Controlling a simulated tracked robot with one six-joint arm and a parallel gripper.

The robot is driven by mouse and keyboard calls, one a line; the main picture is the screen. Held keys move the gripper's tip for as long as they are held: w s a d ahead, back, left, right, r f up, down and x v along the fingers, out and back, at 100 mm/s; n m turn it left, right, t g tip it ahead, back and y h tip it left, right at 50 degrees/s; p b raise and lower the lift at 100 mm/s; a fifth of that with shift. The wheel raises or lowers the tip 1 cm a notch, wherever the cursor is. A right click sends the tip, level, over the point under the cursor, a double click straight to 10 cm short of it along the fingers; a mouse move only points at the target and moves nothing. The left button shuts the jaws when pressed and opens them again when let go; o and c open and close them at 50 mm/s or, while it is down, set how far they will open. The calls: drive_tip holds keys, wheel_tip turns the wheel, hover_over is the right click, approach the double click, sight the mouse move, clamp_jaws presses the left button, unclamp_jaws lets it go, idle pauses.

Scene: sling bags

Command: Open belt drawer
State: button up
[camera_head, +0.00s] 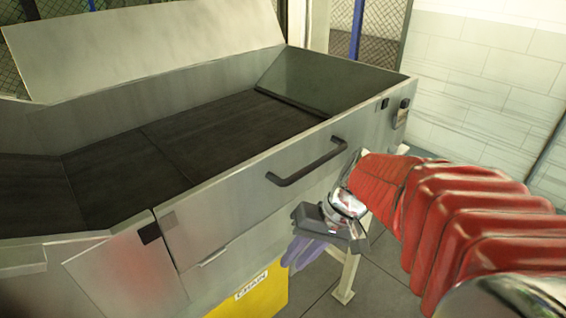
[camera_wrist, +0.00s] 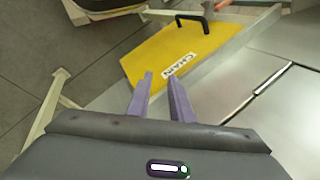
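The metal machine (camera_head: 225,215) has a front with a slim pale handle (camera_head: 213,256) low down; no label reading "belt" is visible, so I cannot tell which part is the belt drawer. Below is a yellow panel (camera_head: 272,293) marked "CHAIN". In the wrist view this yellow panel (camera_wrist: 150,62) has a black handle (camera_wrist: 207,26), and a slim handle (camera_wrist: 273,78) lies on the metal to its right. My gripper (camera_head: 302,254) has purple fingers, apart and empty, in front of the machine. In the wrist view the fingers (camera_wrist: 160,82) point toward the yellow panel without visibly holding anything.
A large dark handle (camera_head: 306,162) sticks out from the machine's upper front, above my gripper. The open metal bin above has a dark floor (camera_head: 215,130). A pale support leg (camera_head: 347,278) stands at right. Grey floor (camera_head: 388,280) is clear beside it.

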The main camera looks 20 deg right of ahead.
drive_tip(key=w+d+f+m+t+y, duration=0.2)
drive_tip(key=d+f+m+t, duration=0.1)
drive_tip(key=d, duration=0.5)
drive_tip(key=w+d+f+m+t+y, duration=0.2)
drive_tip(key=d+t, duration=0.1)
drive_tip(key=d, duration=0.4)
drive_tip(key=s+d+f+m+t+h, duration=0.1)
drive_tip(key=s+d+f+m+t, duration=0.1)
drive_tip(key=d, duration=0.6)
drive_tip(key=s+d+f+m+t+h, duration=0.2)
drive_tip(key=d+f+m+t, duration=0.1)
drive_tip(key=d, duration=0.4)
drive_tip(key=shift+d+f+t, duration=0.35)
drive_tip(key=shift+d+t, duration=0.05)
drive_tip(key=shift+t, duration=0.3)
drive_tip(key=shift+w+a, duration=0.1)
drive_tip(key=shift+w, duration=0.05)
drive_tip(key=x, duration=1.3)
drive_tip(key=shift+w+f, duration=0.1)
drive_tip(key=shift+w, duration=0.3)
clamp_jaws()
